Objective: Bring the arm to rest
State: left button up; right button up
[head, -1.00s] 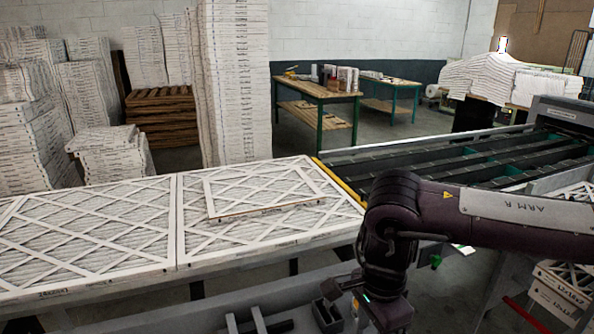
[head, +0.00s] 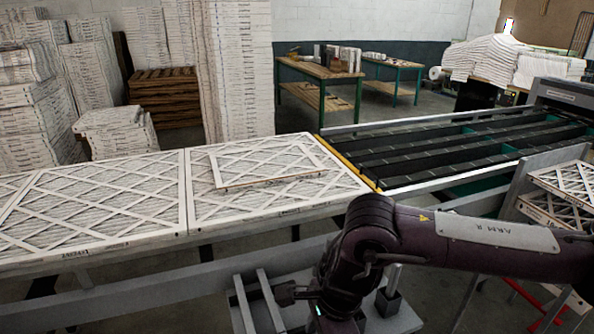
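My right arm, dark purple and marked "ARM R", comes in from the right edge and bends down in the lower middle of the head view. Its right gripper (head: 292,293) is low, over a grey frame with pale rails (head: 268,300). The fingers are small, dark and partly hidden by the wrist, so I cannot tell whether they are open or shut. No filter is visible in it. My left gripper is not in view.
Large white pleated filters (head: 95,205) lie flat on the long table. A smaller filter (head: 265,163) lies on the right one. A dark conveyor (head: 450,150) continues to the right. Filters on a rack (head: 560,188) stand at right. Tall filter stacks (head: 232,70) stand behind.

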jog(key=s+a+m+y, duration=0.3)
jog(key=s+a+y, duration=0.15)
jog(key=a, duration=0.55)
jog(key=s+a+r+m+t+y, duration=0.3)
jog(key=a+r+m+y, duration=0.3)
jog(key=a+m, duration=0.45)
jog(key=w+d+r+m+t+h, duration=0.1)
jog(key=w+d+m+t+h, duration=0.15)
jog(key=d+m, duration=0.45)
jog(key=w+d+r+m+t+h, duration=0.15)
jog(key=w+m+t, duration=0.25)
jog(key=m, duration=0.8)
jog(key=w+d+f+m+h, duration=0.1)
jog(key=d+f+m+h, duration=0.4)
jog(key=d+m, duration=0.45)
jog(key=s+d+f+m+g+h, duration=0.2)
jog(key=s+d+f+m+g, duration=0.1)
jog(key=s+d+f+m, duration=0.5)
jog(key=s+d+f+m+g+h, duration=0.2)
jog(key=s+d+f+m+g, duration=0.25)
jog(key=d, duration=0.55)
notch_tip(320, 180, down, 30)
jog(key=s, duration=0.1)
jog(key=s+d+f, duration=0.2)
jog(key=s+f, duration=0.8)
jog(key=s+d+f+g+b, duration=0.1)
jog(key=s+f, duration=0.9)
jog(key=shift+s+d, duration=0.15)
jog(key=shift+d, duration=0.25)
